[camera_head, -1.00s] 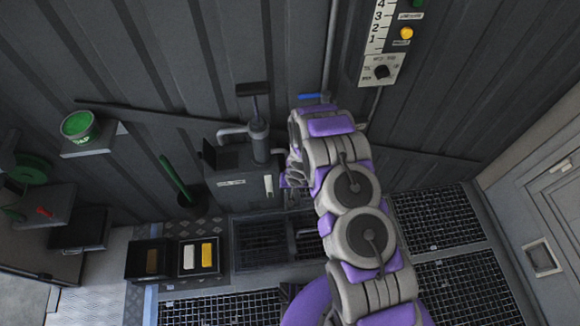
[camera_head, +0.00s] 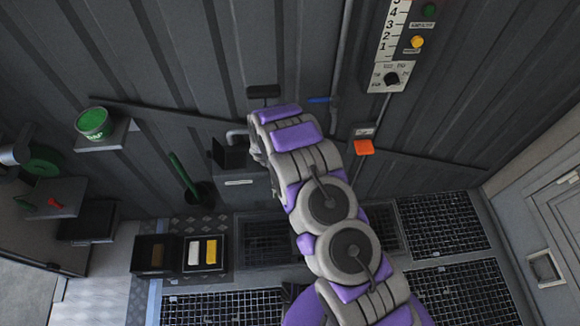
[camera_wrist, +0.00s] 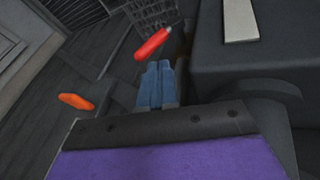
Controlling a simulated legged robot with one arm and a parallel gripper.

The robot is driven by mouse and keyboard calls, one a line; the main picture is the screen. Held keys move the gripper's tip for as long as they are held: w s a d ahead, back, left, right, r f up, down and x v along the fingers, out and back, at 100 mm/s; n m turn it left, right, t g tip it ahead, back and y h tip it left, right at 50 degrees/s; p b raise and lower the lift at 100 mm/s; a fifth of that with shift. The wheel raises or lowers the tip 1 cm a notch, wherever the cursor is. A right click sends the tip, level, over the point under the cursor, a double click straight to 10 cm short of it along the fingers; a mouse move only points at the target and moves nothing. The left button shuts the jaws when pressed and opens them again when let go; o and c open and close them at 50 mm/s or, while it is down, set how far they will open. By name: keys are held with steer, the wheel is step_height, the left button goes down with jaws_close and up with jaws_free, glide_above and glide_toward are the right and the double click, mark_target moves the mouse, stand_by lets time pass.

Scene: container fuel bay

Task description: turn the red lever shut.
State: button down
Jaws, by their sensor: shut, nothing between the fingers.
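The red lever (camera_wrist: 152,44) shows in the wrist view as a short red handle, slanting up to the right, beside a dark box-like body (camera_wrist: 230,70). My gripper (camera_wrist: 159,66) is shut and empty, its blue-grey fingertips just below the lever in that picture, with a small gap showing. I cannot tell the gap in depth. In the head view my arm hides the fingers and this lever.
An orange handle (camera_head: 363,147) is on the back wall right of my arm; an orange piece also shows in the wrist view (camera_wrist: 76,101). A blue handle (camera_head: 320,100) is on a wall pipe. A green can (camera_head: 92,122) stands left. Floor gratings (camera_head: 440,222) lie right.

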steer(key=shift+x, duration=2.15)
steer(key=shift+w+d+y, duration=0.1)
steer(key=shift+d+y, duration=0.15)
steer(key=shift+y, duration=0.05)
